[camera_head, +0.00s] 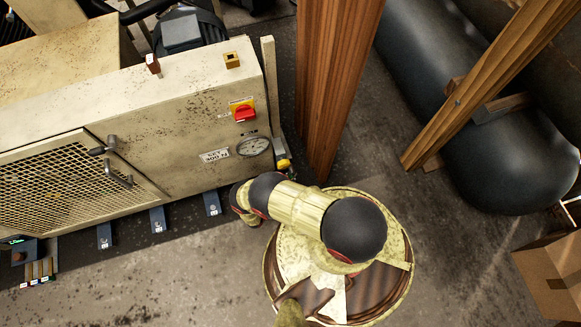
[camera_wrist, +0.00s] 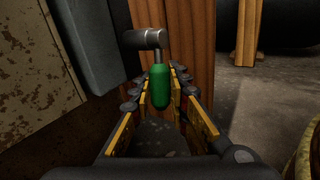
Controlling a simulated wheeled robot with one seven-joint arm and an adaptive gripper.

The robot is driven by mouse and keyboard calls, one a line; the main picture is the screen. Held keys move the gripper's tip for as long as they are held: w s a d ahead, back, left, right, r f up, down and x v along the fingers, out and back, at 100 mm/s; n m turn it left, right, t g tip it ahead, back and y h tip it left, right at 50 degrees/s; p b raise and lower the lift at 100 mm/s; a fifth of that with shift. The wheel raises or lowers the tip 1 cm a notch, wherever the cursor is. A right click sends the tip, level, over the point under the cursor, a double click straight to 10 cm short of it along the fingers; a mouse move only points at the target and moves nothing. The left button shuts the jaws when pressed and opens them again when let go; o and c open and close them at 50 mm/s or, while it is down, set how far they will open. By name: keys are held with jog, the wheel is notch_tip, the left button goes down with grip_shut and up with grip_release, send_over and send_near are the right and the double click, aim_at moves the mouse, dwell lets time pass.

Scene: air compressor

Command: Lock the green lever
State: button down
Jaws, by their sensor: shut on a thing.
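The green lever (camera_wrist: 160,88) shows in the wrist view as a rounded green handle hanging down from a short grey metal rod and a dark cylindrical fitting (camera_wrist: 143,39). My gripper (camera_wrist: 162,80) is shut on the green handle, with its yellow-padded fingers on the left and right of it. The handle's lower end sits between the fingers. In the head view my arm reaches to the right end of the beige compressor housing (camera_head: 180,120). I cannot make out the green lever there, and the arm hides most of my gripper.
A red switch (camera_head: 245,113) and a round gauge (camera_head: 253,146) sit on the housing's front. A wooden post (camera_head: 335,80) stands close behind the lever. A dark tank (camera_head: 430,80) lies at the back right, and a cardboard box (camera_head: 550,270) at the lower right. Floor shows between them.

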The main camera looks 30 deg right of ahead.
jog(key=shift+a+r+p, duration=0.1)
jog(key=shift+r+p, duration=0.05)
jog(key=shift+p, duration=0.15)
dwell(0.4)
jog(key=shift+w+a+r+m+y+p, duration=0.15)
jog(key=shift+a+r+m+y+p, duration=0.25)
jog(key=shift+y+p, duration=0.55)
jog(key=m+y+p, duration=0.1)
jog(key=y+p, duration=0.1)
jog(key=p, duration=0.1)
jog(key=a+r+m+y+p, duration=0.1)
jog(key=y+p, duration=0.1)
jog(key=p, duration=0.1)
jog(key=a+m+y+p, duration=0.1)
jog(key=y+p, duration=0.1)
jog(key=p, duration=0.2)
jog(key=shift+w+a+r, duration=0.2)
jog(key=shift+w+r, duration=0.1)
jog(key=shift+r, duration=0.05)
jog(key=shift+y, duration=0.35)
jog(key=shift+f, duration=0.1)
jog(key=c, duration=2)
grip_release()
